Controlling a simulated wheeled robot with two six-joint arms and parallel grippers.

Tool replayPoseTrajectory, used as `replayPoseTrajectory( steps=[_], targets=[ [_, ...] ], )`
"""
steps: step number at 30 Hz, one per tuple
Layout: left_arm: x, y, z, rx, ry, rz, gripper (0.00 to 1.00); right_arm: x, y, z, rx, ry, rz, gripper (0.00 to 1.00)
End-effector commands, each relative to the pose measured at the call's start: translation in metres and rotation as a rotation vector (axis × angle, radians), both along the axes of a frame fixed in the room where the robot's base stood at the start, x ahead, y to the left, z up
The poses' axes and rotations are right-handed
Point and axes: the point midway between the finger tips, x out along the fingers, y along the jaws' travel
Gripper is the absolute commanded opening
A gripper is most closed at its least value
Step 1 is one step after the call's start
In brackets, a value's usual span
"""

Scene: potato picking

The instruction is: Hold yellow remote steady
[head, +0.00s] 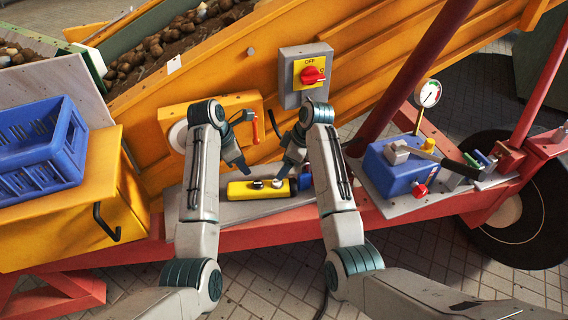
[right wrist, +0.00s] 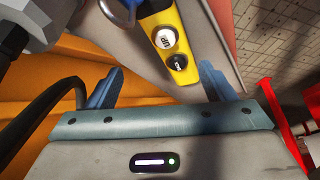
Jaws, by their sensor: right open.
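The yellow remote (head: 245,190) lies on a grey ledge of the machine, with two round knobs on top and a dark right end. It also shows in the right wrist view (right wrist: 188,20), beyond my right fingers. My left gripper (head: 241,167) points down just above the remote's left part; its finger gap does not show, and I cannot tell whether it touches. My right gripper (head: 283,176) is above the remote's right part. In the right wrist view its two blue fingers (right wrist: 160,85) are wide apart with nothing between them.
A grey switch box (head: 290,75) with a red knob is on the orange panel above. A blue pump unit (head: 400,168) with a gauge stands on the right. A blue crate (head: 40,150) sits on an orange box at left. An orange-red handle (head: 255,129) is near my left gripper.

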Motion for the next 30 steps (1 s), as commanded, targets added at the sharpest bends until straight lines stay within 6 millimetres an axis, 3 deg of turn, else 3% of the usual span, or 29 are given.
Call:
replayPoseTrajectory(
  steps=[6,13,30],
  targets=[
    [0.000,0.000,0.000,0.000,0.000,0.000,0.36,0.001,0.006,-0.009,-0.009,0.003,0.254,0.76],
    [0.000,0.000,0.000,0.000,0.000,0.000,0.36,0.000,0.010,-0.019,-0.007,0.002,0.325,0.76],
    [0.000,0.000,0.000,0.000,0.000,0.000,0.36,0.001,0.044,-0.101,-0.007,0.001,0.323,0.76]
  ],
)
